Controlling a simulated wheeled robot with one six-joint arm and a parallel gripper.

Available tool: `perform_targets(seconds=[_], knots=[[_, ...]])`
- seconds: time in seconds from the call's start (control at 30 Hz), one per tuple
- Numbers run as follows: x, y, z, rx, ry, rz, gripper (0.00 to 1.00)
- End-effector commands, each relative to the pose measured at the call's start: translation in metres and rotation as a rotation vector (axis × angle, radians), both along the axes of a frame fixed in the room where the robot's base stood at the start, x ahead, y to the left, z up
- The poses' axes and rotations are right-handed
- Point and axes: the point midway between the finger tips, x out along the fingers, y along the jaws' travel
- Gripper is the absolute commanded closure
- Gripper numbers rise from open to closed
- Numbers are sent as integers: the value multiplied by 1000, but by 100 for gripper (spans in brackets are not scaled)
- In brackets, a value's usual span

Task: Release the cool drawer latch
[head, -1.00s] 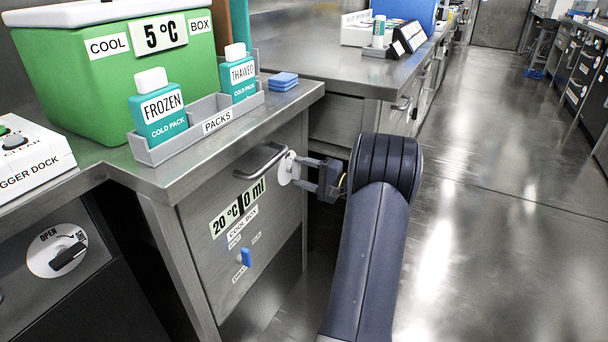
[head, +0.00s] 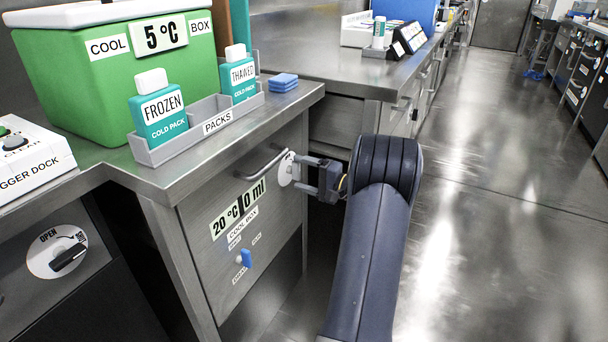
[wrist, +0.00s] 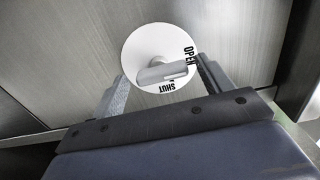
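The cool drawer (head: 205,260) is a grey metal front with a bar handle, closed flush. Its latch is a white round disc (head: 286,170) near the upper right corner. In the wrist view the latch disc (wrist: 138,48) reads OPEN and SHUT around a grey lever knob (wrist: 158,74). The lever lies roughly across the disc; its exact setting is hard to tell. My gripper (head: 306,172) is at the disc with its two fingers apart. In the wrist view my gripper (wrist: 161,72) has a finger on each side of the knob; a gap shows at the left finger.
A bar handle (head: 262,162) is just left of the latch, with a blue tab (head: 246,259) lower down. Above are a packs tray (head: 160,153), two cold packs and a green cool box (head: 80,95). Another latch disc (head: 58,252) is at far left. Open floor (head: 490,230) lies right.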

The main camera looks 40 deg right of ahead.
Motion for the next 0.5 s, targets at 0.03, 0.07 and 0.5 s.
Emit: perform_targets(seconds=[0.03,0.07,0.5], knots=[[0,0,0,0,-1,0,22],[0,0,0,0,-1,0,22],[-28,-13,4,2,0,-5,22]])
